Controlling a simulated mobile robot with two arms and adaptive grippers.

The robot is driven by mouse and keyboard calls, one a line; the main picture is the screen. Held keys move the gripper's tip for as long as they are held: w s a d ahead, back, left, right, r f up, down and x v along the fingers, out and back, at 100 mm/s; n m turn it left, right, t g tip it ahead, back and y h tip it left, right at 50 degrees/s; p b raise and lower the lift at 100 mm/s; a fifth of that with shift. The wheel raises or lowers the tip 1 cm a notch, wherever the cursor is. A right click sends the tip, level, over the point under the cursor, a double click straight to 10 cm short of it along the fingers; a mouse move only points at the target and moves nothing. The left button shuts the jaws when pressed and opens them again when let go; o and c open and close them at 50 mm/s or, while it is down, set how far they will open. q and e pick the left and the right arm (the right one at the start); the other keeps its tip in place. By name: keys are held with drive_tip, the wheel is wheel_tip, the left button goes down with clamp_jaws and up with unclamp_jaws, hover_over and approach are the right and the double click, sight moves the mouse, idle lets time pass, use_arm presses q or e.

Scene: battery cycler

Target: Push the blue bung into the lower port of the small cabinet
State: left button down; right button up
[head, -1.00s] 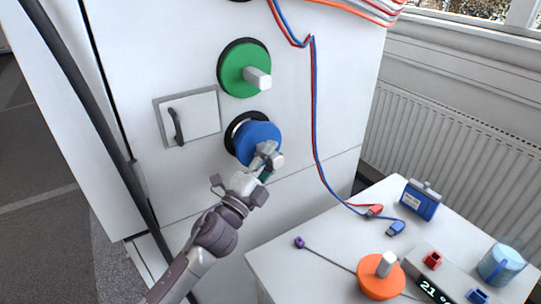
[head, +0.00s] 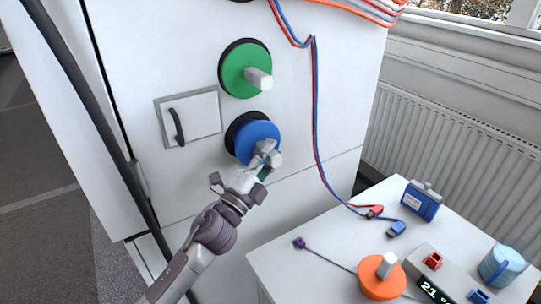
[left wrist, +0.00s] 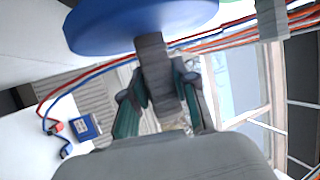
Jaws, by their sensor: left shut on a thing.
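The blue bung (head: 256,137) is a disc with a grey-white handle, in front of the lower port (head: 237,127) of the small cabinet (head: 190,190). The port's black ring shows to the left of and above the disc, so the bung sits a little right of and below the port's middle. My left gripper (head: 266,163) is shut on the bung's handle. In the left wrist view the blue bung (left wrist: 140,22) is at the top, with its handle between the fingers (left wrist: 160,90). Whether the bung touches the port cannot be told. My right gripper is not in view.
A green bung (head: 240,72) fills the upper port. A small door with a handle (head: 190,117) is to the left. Red and blue cables (head: 314,110) hang on the right.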

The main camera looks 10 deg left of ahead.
sight(260, 146)
use_arm(q)
drive_tip(key=shift+w+a+r, duration=0.1)
drive_tip(key=shift+w+a, duration=1.3)
drive_tip(key=shift+a, duration=0.05)
idle(2.3)
unclamp_jaws()
idle(0.4)
drive_tip(key=shift+s, duration=0.15)
drive_tip(key=b+v, duration=0.3)
drive_tip(key=v, duration=0.7)
drive_tip(key=shift+s, duration=0.35)
idle(1.1)
drive_tip(key=shift+a, duration=0.15)
